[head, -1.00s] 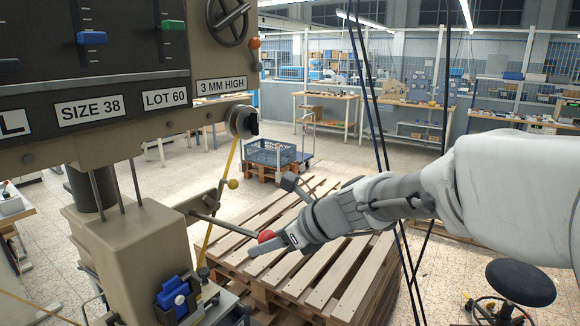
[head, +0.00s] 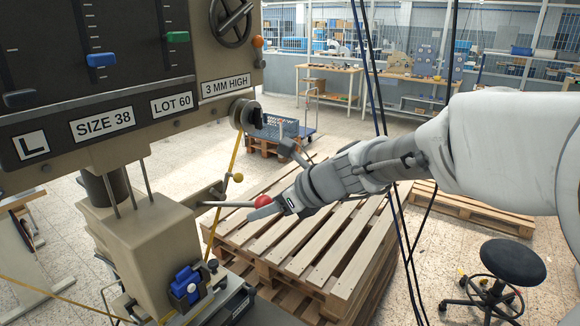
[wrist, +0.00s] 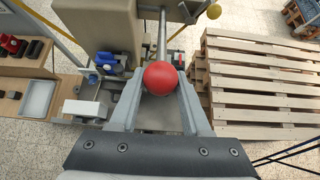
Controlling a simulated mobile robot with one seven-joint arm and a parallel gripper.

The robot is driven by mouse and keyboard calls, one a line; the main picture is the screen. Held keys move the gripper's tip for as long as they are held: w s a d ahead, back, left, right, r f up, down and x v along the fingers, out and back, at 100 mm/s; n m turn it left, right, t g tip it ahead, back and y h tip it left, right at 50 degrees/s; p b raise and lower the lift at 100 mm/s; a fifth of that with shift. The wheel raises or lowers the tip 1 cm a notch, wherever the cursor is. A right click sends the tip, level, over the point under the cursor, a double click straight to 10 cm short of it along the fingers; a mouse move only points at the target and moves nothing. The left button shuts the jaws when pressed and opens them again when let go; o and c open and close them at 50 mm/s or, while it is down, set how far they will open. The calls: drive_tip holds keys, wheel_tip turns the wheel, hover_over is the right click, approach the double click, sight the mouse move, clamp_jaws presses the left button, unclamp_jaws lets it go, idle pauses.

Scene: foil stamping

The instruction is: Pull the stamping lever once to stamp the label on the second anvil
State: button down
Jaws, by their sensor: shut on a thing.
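The stamping lever (head: 228,204) is a grey rod that comes out of the beige press (head: 150,235) and ends in a red ball knob (head: 263,201). In the head view the rod lies nearly level. My gripper (head: 264,211) is at the knob, reaching in from the right. In the wrist view the red knob (wrist: 160,78) sits between both fingers of my gripper (wrist: 160,88), which are shut on it, with the rod (wrist: 162,38) running away above it. I cannot make out the second anvil or its label in either view.
A blue-handled part (head: 187,285) sits at the press's lower front. Stacked wooden pallets (head: 330,235) stand under my arm. Dark cables (head: 377,110) hang near it. A black stool (head: 508,262) stands at right.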

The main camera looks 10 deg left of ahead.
drive_tip(key=shift+w+a+r, duration=0.2)
drive_tip(key=shift+a+r, duration=0.3)
drive_tip(key=shift+r, duration=0.6)
drive_tip(key=shift+w+a+r, duration=0.25)
drive_tip(key=shift+a+r, duration=0.2)
drive_tip(key=shift+r, duration=0.6)
drive_tip(key=shift+w+a+r, duration=0.2)
drive_tip(key=shift+a+r, duration=0.3)
drive_tip(key=shift+r, duration=0.6)
drive_tip(key=c, duration=0.6)
unclamp_jaws()
drive_tip(key=shift+c, duration=0.2)
drive_tip(key=o, duration=0.4)
drive_tip(key=shift+a+f, duration=0.1)
drive_tip(key=shift+f, duration=0.05)
drive_tip(key=shift+c, duration=0.2)
drive_tip(key=shift+d, duration=0.2)
drive_tip(key=b+v, duration=0.1)
drive_tip(key=v, duration=1.6)
drive_tip(key=shift+s, duration=0.2)
drive_tip(key=shift+f, duration=0.1)
